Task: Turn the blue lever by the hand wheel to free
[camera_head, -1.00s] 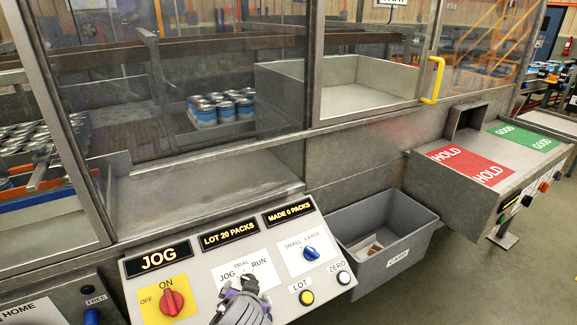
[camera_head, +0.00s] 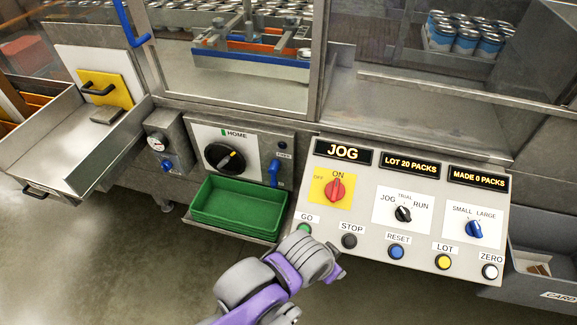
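The blue lever (camera_head: 274,172) is roughly vertical at the right end of the white-faced HOME panel (camera_head: 205,133). A small label reading FREE (camera_head: 284,156) is just above and right of it. The black hand wheel (camera_head: 225,158) with a yellow mark is left of the lever. My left gripper (camera_head: 333,268) is at the lower middle, in front of the control panel's lower edge, below and right of the lever and apart from it. Its fingers are small and partly hidden by the wrist, so I cannot see whether it is open. My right gripper is not in view.
The sloped control panel (camera_head: 405,250) has several buttons and knobs; its display reads JOG (camera_head: 343,153). A green bin (camera_head: 240,205) is below the hand wheel. A steel tray (camera_head: 60,135) juts out at left. The floor (camera_head: 90,265) at lower left is clear.

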